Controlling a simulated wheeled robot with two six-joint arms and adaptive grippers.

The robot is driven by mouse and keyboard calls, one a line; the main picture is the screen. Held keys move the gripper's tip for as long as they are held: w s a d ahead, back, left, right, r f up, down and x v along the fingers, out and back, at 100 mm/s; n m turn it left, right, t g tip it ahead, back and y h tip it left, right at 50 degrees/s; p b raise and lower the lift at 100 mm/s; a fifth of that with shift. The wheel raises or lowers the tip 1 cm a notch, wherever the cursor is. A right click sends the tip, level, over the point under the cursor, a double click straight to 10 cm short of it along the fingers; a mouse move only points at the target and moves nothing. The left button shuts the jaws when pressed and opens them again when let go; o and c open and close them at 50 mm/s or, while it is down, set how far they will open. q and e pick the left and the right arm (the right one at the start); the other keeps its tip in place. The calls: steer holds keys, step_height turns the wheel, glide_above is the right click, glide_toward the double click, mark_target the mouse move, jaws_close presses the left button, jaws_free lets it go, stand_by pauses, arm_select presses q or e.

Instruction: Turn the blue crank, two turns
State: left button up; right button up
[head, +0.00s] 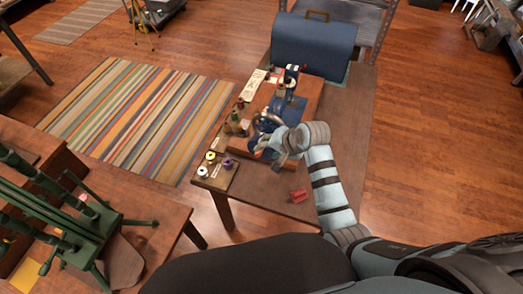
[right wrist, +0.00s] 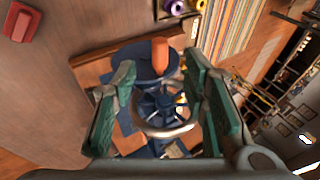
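The blue crank (right wrist: 155,82) shows in the right wrist view as a dark blue spoked wheel with a pale metal ring and an orange-brown handle (right wrist: 160,55). In the head view the blue machine (head: 264,122) stands on a wooden table and is partly hidden by my right gripper. My right gripper (head: 276,146) is over the near side of the machine. In the right wrist view its two green-padded fingers (right wrist: 160,80) are spread apart, with the wheel and handle showing between them. I cannot tell whether either finger touches the handle. My left gripper is not in view.
The table (head: 262,190) also holds thread spools (head: 229,163), bottles (head: 240,105) and a small red block (head: 298,195). A blue covered case (head: 313,50) stands behind. A green wooden frame (head: 85,225) is on another table at left. The striped rug (head: 140,115) is clear.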

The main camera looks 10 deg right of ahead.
mark_target(260, 153)
steer(key=b+x, duration=0.2)
steer(key=x, duration=0.5)
steer(key=shift+w+f, duration=0.1)
steer(key=shift+f, duration=0.05)
steer(key=shift+w+p, duration=0.1)
steer(key=shift+p, duration=0.3)
steer(key=shift+c, duration=0.6)
steer(key=c, duration=0.8)
steer(key=shift+o, duration=0.2)
